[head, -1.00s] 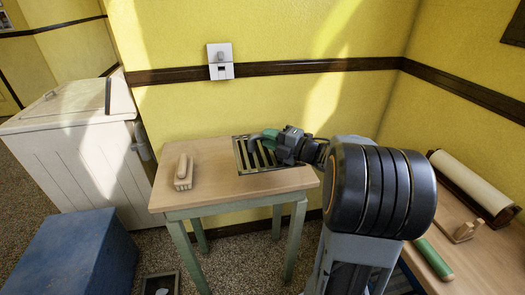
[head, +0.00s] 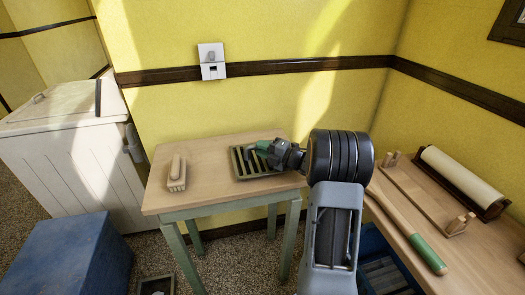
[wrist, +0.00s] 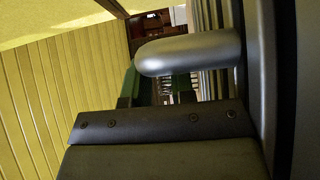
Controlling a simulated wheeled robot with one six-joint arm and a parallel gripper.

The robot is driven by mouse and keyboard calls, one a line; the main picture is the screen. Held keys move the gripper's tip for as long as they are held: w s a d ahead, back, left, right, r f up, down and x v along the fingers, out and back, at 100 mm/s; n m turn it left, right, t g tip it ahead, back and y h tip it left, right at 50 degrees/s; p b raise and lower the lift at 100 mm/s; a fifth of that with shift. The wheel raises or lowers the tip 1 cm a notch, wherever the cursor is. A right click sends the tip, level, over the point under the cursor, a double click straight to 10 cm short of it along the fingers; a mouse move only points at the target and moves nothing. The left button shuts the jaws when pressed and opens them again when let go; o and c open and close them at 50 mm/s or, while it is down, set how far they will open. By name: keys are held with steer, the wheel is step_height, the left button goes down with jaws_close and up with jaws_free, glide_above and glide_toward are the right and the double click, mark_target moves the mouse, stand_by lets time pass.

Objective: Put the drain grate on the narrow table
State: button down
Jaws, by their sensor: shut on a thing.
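The drain grate (head: 240,167), a dark slotted square with a pale olive rim, is at the right half of the narrow table (head: 215,191), a wooden-topped table with green legs. It looks roughly level, at or just above the top; I cannot tell whether it touches. My gripper (head: 262,149), with green fingertips, is shut on the grate and covers its far right part. In the wrist view the green fingertips (wrist: 180,86) show behind a silver rounded part, and the grate is hard to make out.
A wooden brush (head: 177,174) lies on the table's left side. The table's front middle is clear.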

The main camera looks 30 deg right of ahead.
steer(key=shift+f, duration=0.2)
steer(key=shift+f, duration=0.15)
steer(key=c, duration=1)
jaws_free()
steer(key=shift+o, duration=0.2)
